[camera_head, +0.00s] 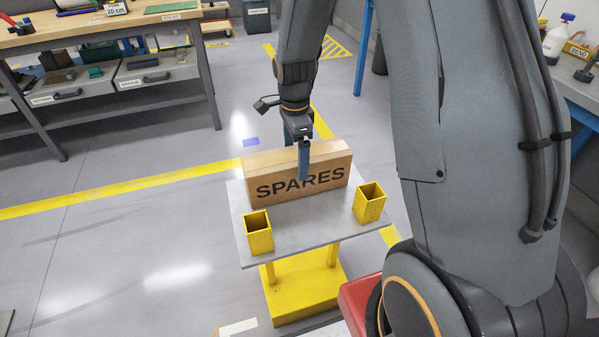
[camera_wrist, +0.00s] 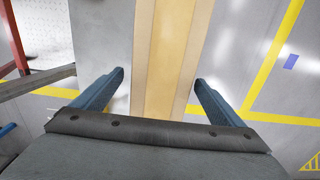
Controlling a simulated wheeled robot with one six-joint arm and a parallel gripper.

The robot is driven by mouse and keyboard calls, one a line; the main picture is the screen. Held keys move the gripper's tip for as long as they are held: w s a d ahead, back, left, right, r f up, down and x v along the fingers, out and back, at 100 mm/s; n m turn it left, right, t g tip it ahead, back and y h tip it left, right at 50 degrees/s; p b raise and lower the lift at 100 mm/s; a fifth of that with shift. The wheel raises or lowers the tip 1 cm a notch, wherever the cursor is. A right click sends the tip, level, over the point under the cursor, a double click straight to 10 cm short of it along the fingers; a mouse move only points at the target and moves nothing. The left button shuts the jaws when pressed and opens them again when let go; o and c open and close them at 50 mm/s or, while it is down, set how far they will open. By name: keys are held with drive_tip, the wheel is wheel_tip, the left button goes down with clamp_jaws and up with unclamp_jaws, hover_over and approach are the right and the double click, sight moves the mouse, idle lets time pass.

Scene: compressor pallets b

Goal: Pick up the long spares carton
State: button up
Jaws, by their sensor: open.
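The long spares carton (camera_head: 301,184) is a brown box with "SPARES" in black on its long side. It rests on the grey top of a small yellow stand (camera_head: 293,235). My gripper (camera_head: 304,163) is above the carton near its middle, pointing down. In the wrist view the carton's tan top (camera_wrist: 172,55) runs between the two blue fingers of my gripper (camera_wrist: 160,78). The fingers are open, with a gap to the carton on both sides. The carton's far side is hidden in the head view.
Two yellow square holders, one at the left front (camera_head: 259,232) and one at the right (camera_head: 369,203), stand on the stand top before the carton. A workbench (camera_head: 115,35) with drawers is at the upper left. Floor left of the stand is clear.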

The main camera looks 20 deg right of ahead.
drive_tip(key=f, duration=0.7)
drive_tip(key=shift+w+d+f, duration=0.1)
drive_tip(key=shift+d+f, duration=0.1)
drive_tip(key=shift+f, duration=0.1)
drive_tip(key=c, duration=1.7)
